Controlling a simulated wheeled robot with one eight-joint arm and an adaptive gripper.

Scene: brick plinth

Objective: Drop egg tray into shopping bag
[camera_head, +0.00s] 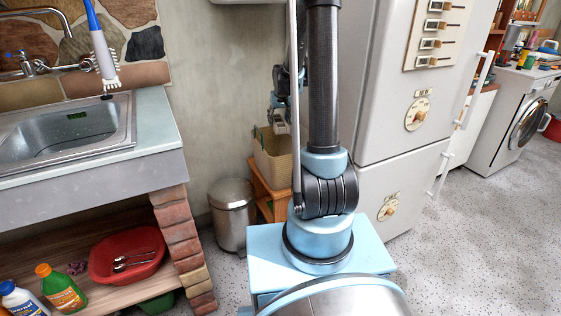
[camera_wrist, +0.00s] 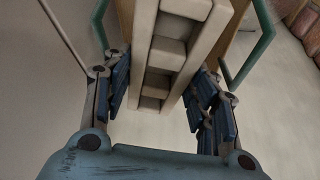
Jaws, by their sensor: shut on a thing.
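In the wrist view my gripper (camera_wrist: 163,92) has its blue-padded fingers on either side of a beige tray with a row of square hollows, the egg tray (camera_wrist: 170,52). It is shut on the tray, which extends toward the top of the picture. Tan panels with teal, handle-like frames show on both sides behind the tray, apparently the shopping bag. In the head view a tan bag (camera_head: 272,158) stands on a small wooden stand.
The wooden stand (camera_head: 266,200) is by the wall, with a metal bin (camera_head: 232,214) to its left and a white fridge (camera_head: 398,95) to its right. A sink counter (camera_head: 150,120) on brick stands at the left. Floor is free at the right.

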